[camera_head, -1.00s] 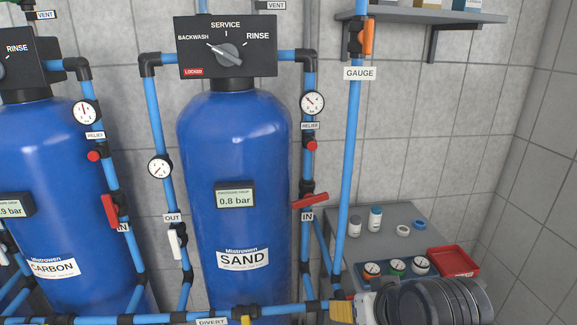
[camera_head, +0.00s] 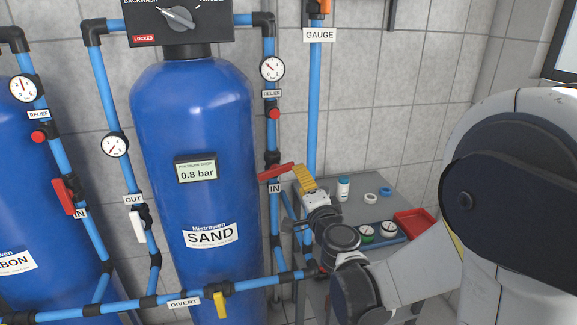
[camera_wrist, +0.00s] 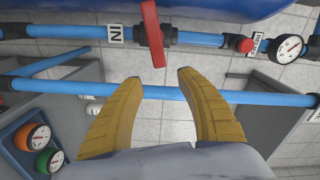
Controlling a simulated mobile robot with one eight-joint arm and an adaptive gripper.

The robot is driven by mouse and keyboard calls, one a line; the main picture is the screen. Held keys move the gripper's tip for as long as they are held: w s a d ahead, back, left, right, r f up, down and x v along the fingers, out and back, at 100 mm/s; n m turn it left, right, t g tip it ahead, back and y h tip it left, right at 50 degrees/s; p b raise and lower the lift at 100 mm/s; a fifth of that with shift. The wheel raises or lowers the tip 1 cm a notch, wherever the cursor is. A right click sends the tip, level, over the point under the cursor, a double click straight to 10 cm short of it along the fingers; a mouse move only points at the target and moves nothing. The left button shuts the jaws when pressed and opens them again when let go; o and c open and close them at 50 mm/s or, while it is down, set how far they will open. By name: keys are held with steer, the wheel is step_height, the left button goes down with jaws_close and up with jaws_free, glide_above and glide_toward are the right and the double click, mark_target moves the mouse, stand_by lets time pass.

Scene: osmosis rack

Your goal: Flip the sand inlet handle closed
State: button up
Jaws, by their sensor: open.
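The sand inlet handle (camera_head: 276,171) is a red lever on the valve of the blue pipe right of the SAND tank (camera_head: 195,120), by the IN label (camera_head: 275,188). It lies crosswise to its pipe. In the wrist view the red handle (camera_wrist: 151,35) stands across the pipe, just beyond the fingertips. My gripper (camera_head: 304,178) has yellow fingers and is just right of the handle in the head view. In the wrist view my gripper (camera_wrist: 158,76) is open and empty, with a thin blue pipe crossing behind the fingers. No contact with the handle shows.
The gauge pipe (camera_head: 314,100) runs upright near my gripper. A relief valve (camera_head: 274,113) and a pressure gauge (camera_head: 272,68) sit above the handle. A grey table (camera_head: 388,190) with a red tray (camera_head: 414,223) and small gauges stands at right. The divert pipe (camera_head: 120,304) crosses below.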

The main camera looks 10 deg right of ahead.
mark_target(293, 164)
steer(key=w+b, duration=0.2)
steer(key=w, duration=0.7)
steer(key=shift+w, duration=0.1)
jaws_close()
